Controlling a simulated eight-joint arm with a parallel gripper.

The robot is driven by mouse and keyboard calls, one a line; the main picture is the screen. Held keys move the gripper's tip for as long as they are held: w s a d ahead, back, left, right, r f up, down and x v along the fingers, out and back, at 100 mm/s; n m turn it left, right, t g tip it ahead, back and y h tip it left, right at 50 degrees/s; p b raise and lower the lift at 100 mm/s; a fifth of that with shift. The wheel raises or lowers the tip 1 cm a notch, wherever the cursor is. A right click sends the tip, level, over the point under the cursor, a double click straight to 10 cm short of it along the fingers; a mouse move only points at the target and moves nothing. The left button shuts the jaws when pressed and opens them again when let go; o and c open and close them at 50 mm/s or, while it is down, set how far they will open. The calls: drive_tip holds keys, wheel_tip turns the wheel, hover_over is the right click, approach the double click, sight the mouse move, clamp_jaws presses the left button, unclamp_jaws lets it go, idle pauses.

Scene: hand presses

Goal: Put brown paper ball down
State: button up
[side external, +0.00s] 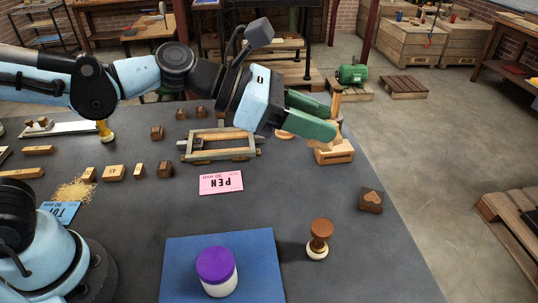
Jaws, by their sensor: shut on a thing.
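My gripper (331,123) has green fingers and reaches in from the upper left, over the far right part of the dark table. It is shut on a small tan-brown thing at the fingertips, taken to be the brown paper ball (339,129). The ball is largely hidden by the fingers, and its outline merges with the wood around it. A light wooden block (334,154) with a slot in its front stands just below the fingertips. An upright brown wooden handle (336,104) shows just behind them. I cannot tell whether the ball touches the block.
A wooden frame (218,146) lies left of the gripper. A pink card (221,183), a heart-marked block (370,200), a brown-knobbed stamp (319,240) and a purple-lidded jar (217,268) on a blue mat (180,255) stand nearer. The table between stamp and heart block is clear.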

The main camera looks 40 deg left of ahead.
drive_tip(key=s+d+f+m+g+h, duration=0.1)
drive_tip(key=s+d+f+m+g, duration=0.2)
drive_tip(key=s+d, duration=0.6)
drive_tip(key=s+d+f+m+g+h, duration=0.1)
drive_tip(key=s+d+f+m+g, duration=0.3)
drive_tip(key=s+d, duration=0.4)
drive_tip(key=shift+s+d+f+g+h, duration=0.15)
drive_tip(key=shift+s+d+g+h, duration=0.25)
drive_tip(key=shift+s, duration=0.1)
drive_tip(key=w+f, duration=0.2)
drive_tip(key=w, duration=0.1)
drive_tip(key=w+f, duration=0.2)
drive_tip(key=w, duration=0.2)
drive_tip(key=w+a+f, duration=0.1)
drive_tip(key=w+f, duration=0.2)
drive_tip(key=w, duration=0.1)
drive_tip(key=shift+w, duration=0.15)
drive_tip(key=shift+f, duration=1.9)
drive_tip(key=shift+f, duration=0.6)
drive_tip(key=o, duration=1)
